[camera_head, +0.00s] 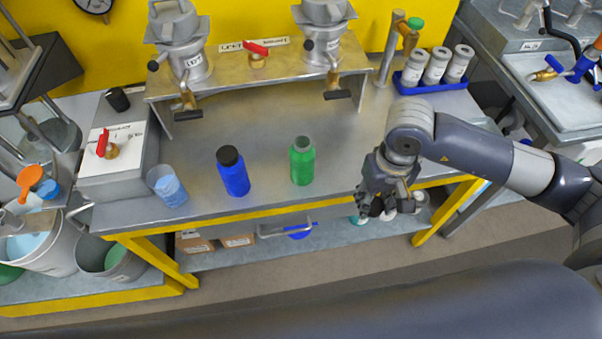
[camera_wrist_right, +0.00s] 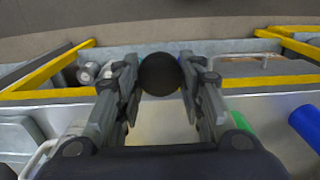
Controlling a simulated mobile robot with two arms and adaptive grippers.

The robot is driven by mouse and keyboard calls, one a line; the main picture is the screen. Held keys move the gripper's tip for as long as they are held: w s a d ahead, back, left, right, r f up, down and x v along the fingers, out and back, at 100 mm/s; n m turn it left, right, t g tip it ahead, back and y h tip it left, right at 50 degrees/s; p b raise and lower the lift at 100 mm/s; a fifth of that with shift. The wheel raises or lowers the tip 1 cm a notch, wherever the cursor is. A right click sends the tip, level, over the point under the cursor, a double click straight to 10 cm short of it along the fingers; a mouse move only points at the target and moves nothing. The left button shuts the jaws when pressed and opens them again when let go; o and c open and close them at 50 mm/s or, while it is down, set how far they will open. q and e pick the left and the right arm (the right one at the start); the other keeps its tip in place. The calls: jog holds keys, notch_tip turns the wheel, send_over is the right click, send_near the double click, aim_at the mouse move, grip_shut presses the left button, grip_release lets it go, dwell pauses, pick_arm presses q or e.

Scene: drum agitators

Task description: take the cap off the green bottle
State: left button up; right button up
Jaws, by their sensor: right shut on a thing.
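The green bottle (camera_head: 302,162) stands upright on the metal workbench. Its grey neck shows at the top with no cap on it. My right gripper (camera_head: 386,203) is to the right of the bottle and apart from it, over the bench's front edge. In the right wrist view its two fingers (camera_wrist_right: 159,72) are closed on a round black cap (camera_wrist_right: 160,76). Part of the green bottle (camera_wrist_right: 241,122) shows at the right in that view, half hidden by a finger. My left gripper is not in view.
A blue bottle (camera_head: 232,172) with a black cap stands left of the green one. A clear beaker with blue contents (camera_head: 168,187) stands further left. A blue tray (camera_head: 434,87) with white containers is at the back right. The bench between the bottles and my right arm is clear.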

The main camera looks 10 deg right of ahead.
jog(key=shift+s+f, duration=0.1)
jog(key=shift+f, duration=0.1)
jog(key=w+d+p, duration=0.1)
jog(key=w, duration=0.4)
jog(key=w+d+f+p, duration=0.1)
jog(key=w+d, duration=0.1)
jog(key=w, duration=0.3)
jog(key=w+d+p, duration=0.1)
jog(key=w+p, duration=0.1)
jog(key=w, duration=0.3)
jog(key=shift+d+f, duration=0.15)
jog(key=shift+f, duration=0.1)
jog(key=shift+w+d, duration=0.1)
jog(key=shift+w, duration=0.1)
notch_tip(320, 180, down, 3)
jog(key=shift+r+p, duration=0.2)
jog(key=shift+p, duration=0.65)
jog(key=shift+f, duration=0.5)
